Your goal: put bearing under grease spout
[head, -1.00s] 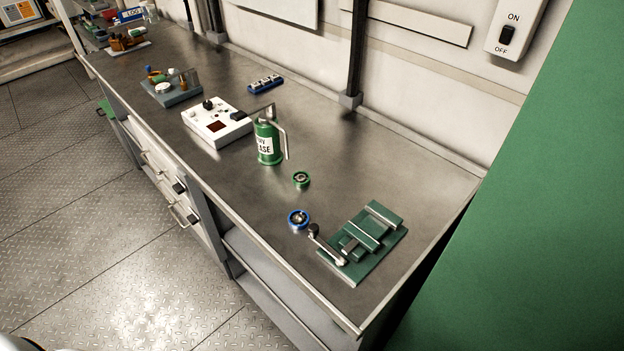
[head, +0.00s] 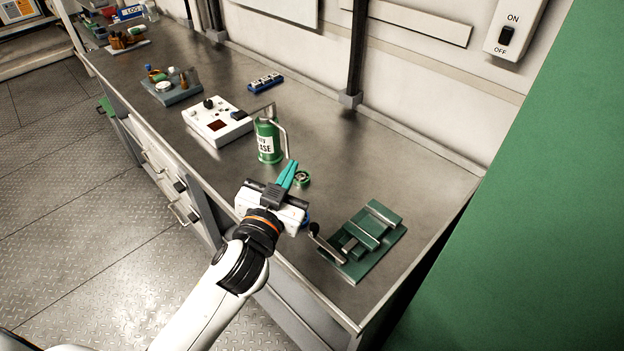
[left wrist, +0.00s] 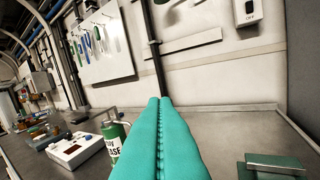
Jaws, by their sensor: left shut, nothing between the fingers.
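The green grease can (head: 268,143) stands upright on the bench, with its spout at the top and a handle on its right. It also shows in the left wrist view (left wrist: 113,138). A green-ringed bearing (head: 304,179) lies flat in front of the can, partly hidden by my left gripper's fingers. A blue-ringed bearing (head: 307,219) is almost wholly hidden behind my gripper body; only a sliver of blue shows. My left gripper (head: 288,173) has its teal fingers shut and empty, over the bench near the green-ringed bearing. The fingers (left wrist: 160,135) fill the middle of the left wrist view. My right gripper is not in view.
A green vise (head: 365,240) with a crank handle is at the right end of the bench. A white control box (head: 216,122) stands left of the can, with a blue block (head: 265,82) behind. A grey tray (head: 172,90) is farther left. Bare bench lies behind the vise.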

